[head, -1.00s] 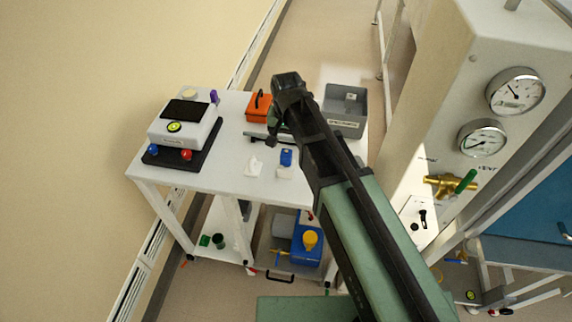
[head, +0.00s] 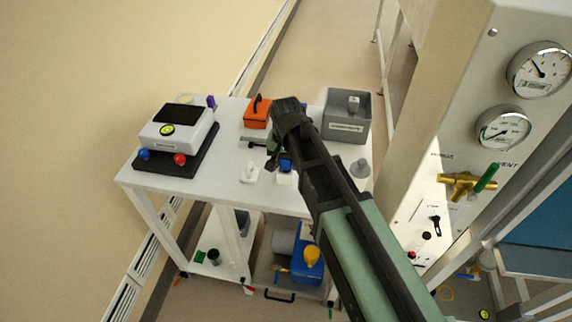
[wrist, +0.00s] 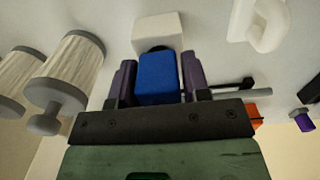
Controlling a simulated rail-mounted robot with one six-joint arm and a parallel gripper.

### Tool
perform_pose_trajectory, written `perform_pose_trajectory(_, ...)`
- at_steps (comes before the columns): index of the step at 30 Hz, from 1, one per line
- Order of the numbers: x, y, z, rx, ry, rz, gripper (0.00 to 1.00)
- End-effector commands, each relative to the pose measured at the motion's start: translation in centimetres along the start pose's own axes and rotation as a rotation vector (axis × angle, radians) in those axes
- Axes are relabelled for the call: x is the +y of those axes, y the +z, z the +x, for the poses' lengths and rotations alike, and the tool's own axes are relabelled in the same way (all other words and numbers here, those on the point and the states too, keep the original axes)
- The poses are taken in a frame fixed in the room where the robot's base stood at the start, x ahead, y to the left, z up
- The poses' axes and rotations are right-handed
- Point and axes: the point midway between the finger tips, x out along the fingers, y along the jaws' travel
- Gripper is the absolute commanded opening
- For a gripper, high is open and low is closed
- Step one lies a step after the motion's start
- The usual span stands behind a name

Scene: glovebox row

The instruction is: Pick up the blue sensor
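The blue sensor (wrist: 157,78) is a small blue block between the two dark purple fingers of my gripper (wrist: 160,82) in the wrist view. A narrow gap shows beside it near the finger bases; at the tips the fingers look very close to it. In the head view the blue sensor (head: 286,165) is partly hidden behind my gripper (head: 273,158), at the front middle of the white table (head: 215,180). A white block (wrist: 158,30) with a dark round part lies just beyond the sensor in the wrist view.
A grey bin (head: 346,128) stands at the back right, an orange case (head: 257,112) at the back. A white scale (head: 180,130) on a black base is at left. A white hook-like piece (head: 250,173) lies left of the sensor. A grey-capped cylinder (head: 360,168) stands right.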

Motion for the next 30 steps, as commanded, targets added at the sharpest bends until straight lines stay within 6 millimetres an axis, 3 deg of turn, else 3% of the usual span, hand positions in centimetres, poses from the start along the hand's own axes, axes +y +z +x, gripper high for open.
perform_pose_trajectory(1, 0.0, 0.0, 0.0, 0.0, 0.0, 0.0, 0.35)
perform_pose_trajectory(7, 0.0, 0.0, 0.0, 0.0, 0.0, 0.0, 0.07)
perform_pose_trajectory(19, 0.0, 0.0, -1.1, 0.0, 0.0, 0.0, 0.07)
perform_pose_trajectory(26, 0.0, 0.0, -5.0, 0.0, 0.0, 0.0, 0.07)
perform_pose_trajectory(30, 0.0, 0.0, -9.1, 0.0, 0.0, 0.0, 0.07)
